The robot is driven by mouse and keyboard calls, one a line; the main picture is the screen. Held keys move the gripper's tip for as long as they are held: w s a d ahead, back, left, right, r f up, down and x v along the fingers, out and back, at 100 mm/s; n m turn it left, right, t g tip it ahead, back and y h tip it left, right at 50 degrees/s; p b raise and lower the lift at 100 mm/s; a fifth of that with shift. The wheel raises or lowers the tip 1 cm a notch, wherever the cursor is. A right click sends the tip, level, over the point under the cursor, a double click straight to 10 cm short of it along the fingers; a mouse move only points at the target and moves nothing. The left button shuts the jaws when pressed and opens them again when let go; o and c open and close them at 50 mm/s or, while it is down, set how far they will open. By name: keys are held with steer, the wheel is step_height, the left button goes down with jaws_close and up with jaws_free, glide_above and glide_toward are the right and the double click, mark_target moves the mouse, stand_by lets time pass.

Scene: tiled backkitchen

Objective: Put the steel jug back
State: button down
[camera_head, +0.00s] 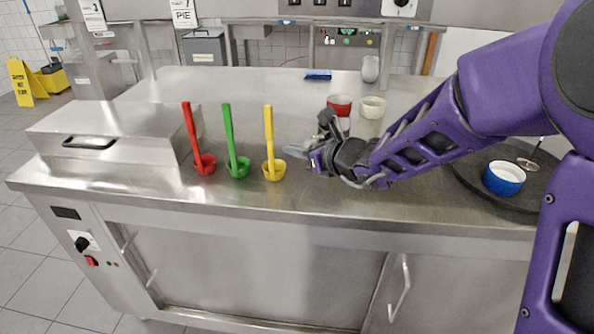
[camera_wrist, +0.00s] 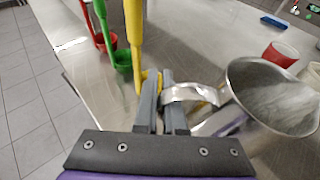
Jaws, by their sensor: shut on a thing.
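The steel jug (camera_wrist: 272,98) fills the right of the wrist view, with its wide mouth and shiny curved wall showing. My gripper (camera_wrist: 162,92) is shut on its band-like handle (camera_wrist: 190,93). In the head view my gripper (camera_head: 312,146) is over the steel counter, just right of the yellow ladle (camera_head: 269,150). There my gripper and arm hide most of the jug. I cannot tell whether its base touches the counter. The yellow ladle also shows close beyond the fingers in the wrist view (camera_wrist: 135,40).
Green (camera_head: 230,140) and red (camera_head: 192,140) ladles stand left of the yellow one. A red cup (camera_head: 340,104) and cream cup (camera_head: 373,107) stand behind my gripper. A blue-and-white ramekin (camera_head: 504,178) sits on a dark round tray (camera_head: 484,186) at right.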

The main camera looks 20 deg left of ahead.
steer(key=shift+f+b, duration=0.6)
steer(key=shift+f, duration=1.65)
steer(key=shift+f, duration=0.2)
steer(key=c, duration=1)
jaws_free()
steer(key=shift+r, duration=0.25)
steer(key=p+v, duration=0.1)
steer(key=v, duration=1.1)
steer(key=shift+p, duration=0.35)
